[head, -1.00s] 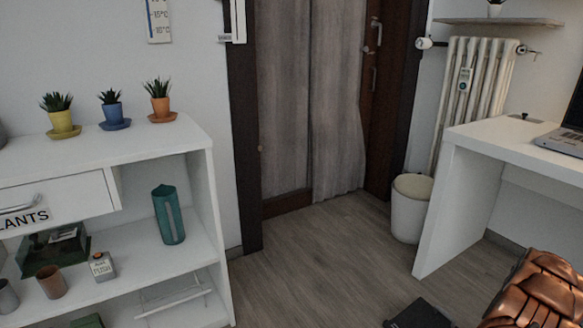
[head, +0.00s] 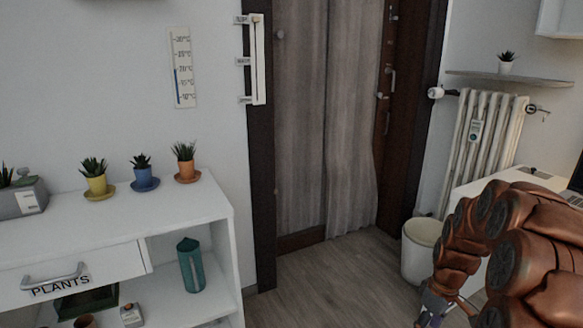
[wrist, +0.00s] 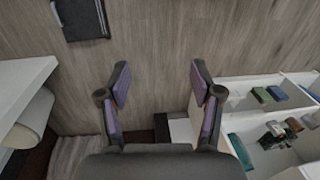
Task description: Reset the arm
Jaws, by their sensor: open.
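My gripper (wrist: 160,82) is open and empty in the wrist view, its two purple-padded fingers spread apart above the wooden floor. In the head view, my copper-coloured arm fills the lower right, and part of my gripper (head: 432,308) shows at the bottom edge. Nothing lies between the fingers, and they touch nothing that I can see.
A white shelf desk (head: 190,222) stands at left with several potted plants on top and a teal container (head: 191,265) inside. A white bin (head: 420,250) stands by the radiator (head: 487,140). A white desk (head: 508,180) is at right. A dark flat object (wrist: 82,18) lies on the floor.

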